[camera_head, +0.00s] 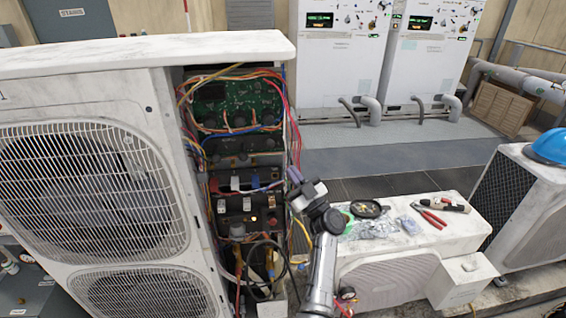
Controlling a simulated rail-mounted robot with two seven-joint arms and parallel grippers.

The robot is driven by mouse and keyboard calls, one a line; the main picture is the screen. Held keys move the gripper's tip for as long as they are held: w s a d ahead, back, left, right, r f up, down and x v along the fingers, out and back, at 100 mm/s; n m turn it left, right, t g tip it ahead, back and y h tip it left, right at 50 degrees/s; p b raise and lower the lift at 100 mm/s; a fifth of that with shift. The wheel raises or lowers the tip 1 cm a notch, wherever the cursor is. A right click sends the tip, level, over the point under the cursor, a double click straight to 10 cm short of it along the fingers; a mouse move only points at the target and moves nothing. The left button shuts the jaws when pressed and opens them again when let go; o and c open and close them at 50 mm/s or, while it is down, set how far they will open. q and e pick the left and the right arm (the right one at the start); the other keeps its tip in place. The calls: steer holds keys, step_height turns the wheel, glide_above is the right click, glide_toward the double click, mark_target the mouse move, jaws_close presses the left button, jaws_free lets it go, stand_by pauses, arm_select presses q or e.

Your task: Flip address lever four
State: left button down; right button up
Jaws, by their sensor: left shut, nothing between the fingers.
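The large white condenser (88,170) on the left has an open service bay. Inside, a green circuit board (236,105) sits at the top with wires around it. My right gripper is not in view.
Loose coloured wires hang in the bay around the panel. A low white unit (462,218) on the right holds red-handled pliers (432,218), a black round dish (368,208) and a plastic bag (408,224). A blue hard hat (547,146) lies on another unit. White cabinets (341,60) stand behind.

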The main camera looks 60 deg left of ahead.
arm_select(q)
steer(key=d+f, duration=0.2)
steer(key=d, duration=0.3)
steer(key=shift+w+d+f+b, duration=0.15)
steer(key=shift+w+d+b, duration=0.05)
steer(key=shift+d+b, duration=0.2)
stand_by(0.3)
